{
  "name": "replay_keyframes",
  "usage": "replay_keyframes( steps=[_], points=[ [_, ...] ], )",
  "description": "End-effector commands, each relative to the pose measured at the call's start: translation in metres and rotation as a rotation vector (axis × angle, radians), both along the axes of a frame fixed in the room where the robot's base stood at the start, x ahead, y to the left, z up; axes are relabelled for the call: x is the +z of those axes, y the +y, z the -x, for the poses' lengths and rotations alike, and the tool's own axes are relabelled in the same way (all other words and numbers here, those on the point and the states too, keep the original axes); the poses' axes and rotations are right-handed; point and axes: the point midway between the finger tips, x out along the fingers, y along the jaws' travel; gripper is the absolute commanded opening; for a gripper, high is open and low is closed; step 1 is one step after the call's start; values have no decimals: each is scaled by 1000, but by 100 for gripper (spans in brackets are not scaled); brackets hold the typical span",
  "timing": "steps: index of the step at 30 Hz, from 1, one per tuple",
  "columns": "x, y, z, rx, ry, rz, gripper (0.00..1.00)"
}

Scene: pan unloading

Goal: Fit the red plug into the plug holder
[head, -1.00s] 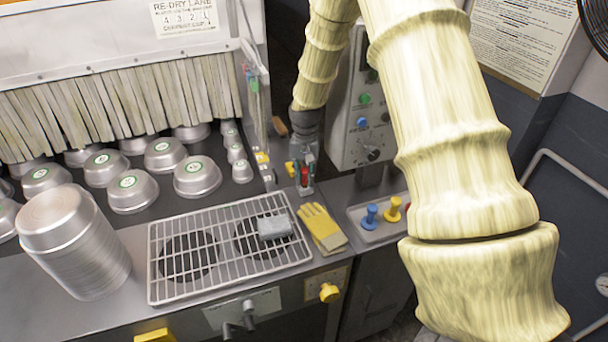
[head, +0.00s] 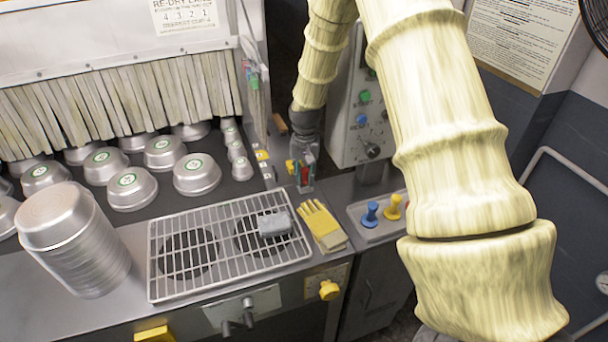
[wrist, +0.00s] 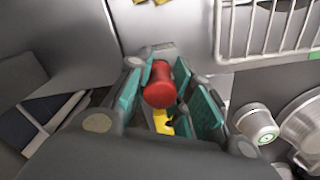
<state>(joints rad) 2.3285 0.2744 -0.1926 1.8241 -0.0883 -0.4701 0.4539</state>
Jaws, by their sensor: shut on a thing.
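The red plug (wrist: 160,84) shows in the wrist view between the green pads of my gripper (wrist: 165,95), which is shut on it. In the head view my gripper (head: 304,178) points down at the counter behind the yellow gloves, with the red plug (head: 304,173) partly hidden between its fingers. A yellow part (wrist: 162,122) shows just beyond the plug in the wrist view; I cannot tell what it belongs to. A blue plug (head: 370,214) and a yellow plug (head: 392,207) stand on a grey tray (head: 376,233) to the right. I cannot identify the plug holder for certain.
A wire rack (head: 165,262) with a grey block (head: 274,224) lies on the counter, beside yellow gloves (head: 322,226). Stacked pans (head: 75,240) stand at the left. Several upturned pans lie before the strip curtain (head: 120,100). A control panel (head: 362,115) rises behind my gripper.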

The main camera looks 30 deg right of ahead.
Motion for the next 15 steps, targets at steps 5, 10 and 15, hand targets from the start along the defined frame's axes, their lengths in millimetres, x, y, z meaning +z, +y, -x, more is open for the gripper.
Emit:
replay_keyframes(
  steps=[5, 10, 15],
  points=[
    [-2, 0, 0, 0, 0, 0, 0],
    [-4, 0, 0, 0, 0, 0, 0],
    [-6, 0, 0, 0, 0, 0, 0]
  ],
)
